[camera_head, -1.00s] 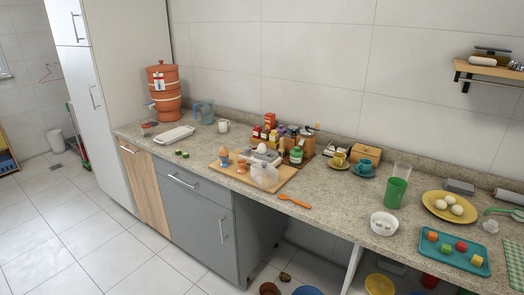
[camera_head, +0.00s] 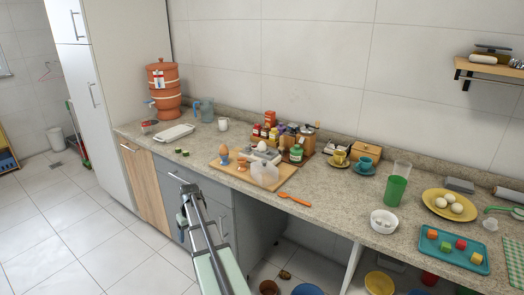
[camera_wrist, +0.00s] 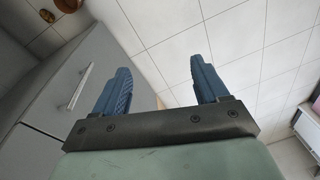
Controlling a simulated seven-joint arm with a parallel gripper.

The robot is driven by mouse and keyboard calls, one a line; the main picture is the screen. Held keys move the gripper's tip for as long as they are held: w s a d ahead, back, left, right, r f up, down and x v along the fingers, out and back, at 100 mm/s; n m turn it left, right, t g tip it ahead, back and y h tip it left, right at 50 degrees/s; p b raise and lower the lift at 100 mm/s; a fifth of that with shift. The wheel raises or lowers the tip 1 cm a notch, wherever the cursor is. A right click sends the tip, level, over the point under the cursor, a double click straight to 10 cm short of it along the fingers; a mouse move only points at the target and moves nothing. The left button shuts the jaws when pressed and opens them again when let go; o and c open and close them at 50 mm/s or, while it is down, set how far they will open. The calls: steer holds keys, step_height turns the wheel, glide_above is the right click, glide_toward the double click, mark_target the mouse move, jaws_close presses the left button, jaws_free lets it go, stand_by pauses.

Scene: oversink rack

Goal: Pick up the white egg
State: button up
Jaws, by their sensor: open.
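A white egg (camera_head: 262,147) sits among the items on the wooden board (camera_head: 283,181), on or beside a grey object; its exact support is too small to tell. Three more white, round egg-like things (camera_head: 457,208) lie on a yellow plate (camera_head: 430,205) at the right of the counter. A brown egg (camera_head: 224,150) stands in a blue egg cup. My gripper (camera_head: 190,191) is in front of the grey cabinet, below and left of the board. In the wrist view my gripper (camera_wrist: 158,72) has its blue fingers apart, with nothing between them; no egg shows there.
The counter edge and grey cabinet lie between my gripper and the board. A translucent container (camera_head: 265,174) stands at the board's front, with an orange spoon (camera_head: 294,200) to its right.

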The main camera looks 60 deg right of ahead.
steer(key=w+d+r+t, duration=0.1)
steer(key=w+d+r, duration=0.1)
steer(key=d+r, duration=0.75)
step_height(320, 180, up, 30)
steer(key=f+m+t+h, duration=0.1)
steer(key=m+t+h, duration=0.1)
steer(key=h, duration=0.1)
glide_above(263, 142)
steer(key=s+a, duration=0.2)
steer(key=s, duration=0.2)
steer(key=x, duration=0.7)
steer(key=shift+d+f, duration=0.1)
steer(key=shift+f, duration=0.3)
steer(key=shift+x, duration=2.65)
steer(key=shift+s, duration=0.1)
steer(key=shift+c, duration=0.4)
steer(key=c, duration=1.1)
